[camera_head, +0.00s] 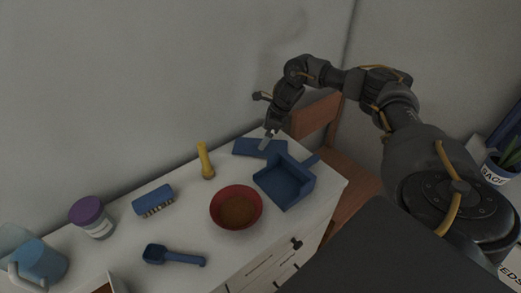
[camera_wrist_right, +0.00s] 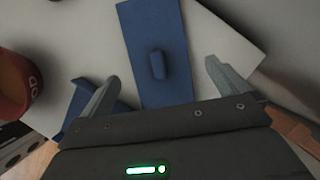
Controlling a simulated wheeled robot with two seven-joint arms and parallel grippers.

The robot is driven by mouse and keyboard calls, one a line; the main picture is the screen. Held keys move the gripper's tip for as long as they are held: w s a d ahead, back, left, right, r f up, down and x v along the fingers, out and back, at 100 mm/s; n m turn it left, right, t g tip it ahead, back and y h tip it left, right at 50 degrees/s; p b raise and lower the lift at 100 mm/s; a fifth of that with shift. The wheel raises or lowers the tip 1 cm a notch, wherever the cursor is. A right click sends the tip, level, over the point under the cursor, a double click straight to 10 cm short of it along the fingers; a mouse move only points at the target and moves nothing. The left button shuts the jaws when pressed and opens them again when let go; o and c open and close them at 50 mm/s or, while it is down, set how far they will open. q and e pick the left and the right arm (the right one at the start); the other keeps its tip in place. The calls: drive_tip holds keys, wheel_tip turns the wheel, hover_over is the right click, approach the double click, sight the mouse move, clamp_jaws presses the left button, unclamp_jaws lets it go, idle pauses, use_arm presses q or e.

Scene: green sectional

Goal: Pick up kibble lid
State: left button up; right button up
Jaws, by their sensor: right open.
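The kibble lid (camera_head: 245,147) appears to be the flat blue rectangular plate at the back right of the white counter. In the right wrist view the same lid (camera_wrist_right: 150,30) shows a small raised blue handle in its middle. My right gripper (camera_head: 267,140) is above the lid, pointing down. In the right wrist view my right gripper (camera_wrist_right: 161,72) is open, with one finger on each side of the lid's handle and nothing between them but the view of the lid. I cannot tell the exact height above it. My left gripper is not in view.
A blue dustpan-like bin (camera_head: 287,183) sits right beside the lid. A red bowl (camera_head: 254,211) of brown kibble, yellow flashlight (camera_head: 205,162), blue brush (camera_head: 153,200), blue scoop (camera_head: 172,256) and purple-lidded jar (camera_head: 90,214) stand on the counter. A wall is behind; a wooden chair (camera_head: 318,122) is right.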

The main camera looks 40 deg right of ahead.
sight(259, 142)
drive_tip(key=b+x, duration=0.4)
drive_tip(key=shift+a+f, duration=0.3)
drive_tip(key=shift+f, duration=0.05)
drive_tip(key=shift+w+a+f, duration=0.1)
drive_tip(key=shift+w+f, duration=0.05)
drive_tip(key=shift+w, duration=0.05)
drive_tip(key=c, duration=0.4)
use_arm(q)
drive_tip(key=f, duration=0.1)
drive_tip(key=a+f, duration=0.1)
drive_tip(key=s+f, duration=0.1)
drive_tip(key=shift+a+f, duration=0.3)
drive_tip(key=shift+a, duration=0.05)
use_arm(e)
drive_tip(key=shift+s, duration=0.1)
drive_tip(key=c, duration=0.4)
